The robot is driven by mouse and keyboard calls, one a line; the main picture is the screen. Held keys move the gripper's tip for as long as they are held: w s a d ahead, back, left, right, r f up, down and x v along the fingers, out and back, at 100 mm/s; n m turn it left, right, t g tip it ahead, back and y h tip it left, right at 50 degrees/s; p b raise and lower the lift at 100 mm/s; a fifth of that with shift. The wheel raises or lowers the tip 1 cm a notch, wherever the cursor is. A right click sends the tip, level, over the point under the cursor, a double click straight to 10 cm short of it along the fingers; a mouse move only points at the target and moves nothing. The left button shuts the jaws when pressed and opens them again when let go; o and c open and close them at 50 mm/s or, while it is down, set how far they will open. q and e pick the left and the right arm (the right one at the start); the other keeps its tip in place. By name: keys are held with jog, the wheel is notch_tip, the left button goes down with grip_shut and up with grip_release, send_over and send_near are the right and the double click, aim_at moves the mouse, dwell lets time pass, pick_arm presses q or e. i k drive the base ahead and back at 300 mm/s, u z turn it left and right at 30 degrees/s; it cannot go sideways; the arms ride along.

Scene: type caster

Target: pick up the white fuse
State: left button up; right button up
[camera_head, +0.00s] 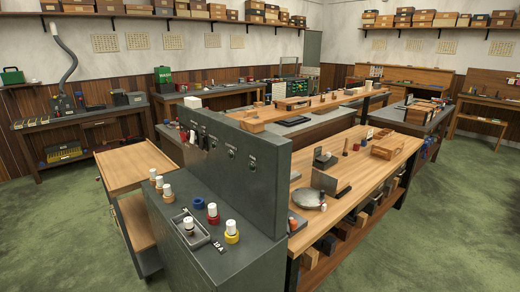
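Several small white cylinders that look like fuses stand on top of the dark grey cabinet (262,250) in the foreground. One white fuse (188,224) stands in a small grey tray (180,238) near the front. One white piece (212,208) sits in a red ring (213,219), and another (231,224) sits in a yellow ring (232,238). I cannot tell which one the task names. Neither of my grippers is in view.
A blue ring (198,203) lies empty-looking on the cabinet top. A dark label (218,246) reading roughly "13A" lies beside the tray. A tall grey panel (245,160) rises behind them. A wooden workbench (370,175) stands to the right; green floor (440,240) is open beyond.

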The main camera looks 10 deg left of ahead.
aim_at(154, 173)
jog(key=u, duration=1.45)
jog(key=k, duration=0.45)
jog(key=u, duration=0.6)
jog(key=k, duration=0.85)
jog(key=u, duration=0.6)
jog(key=i, duration=4.3)
jog(key=z, duration=0.45)
jog(key=i, duration=1.6)
jog(key=z, duration=2)
jog(key=i, duration=1.05)
jog(key=z, duration=0.95)
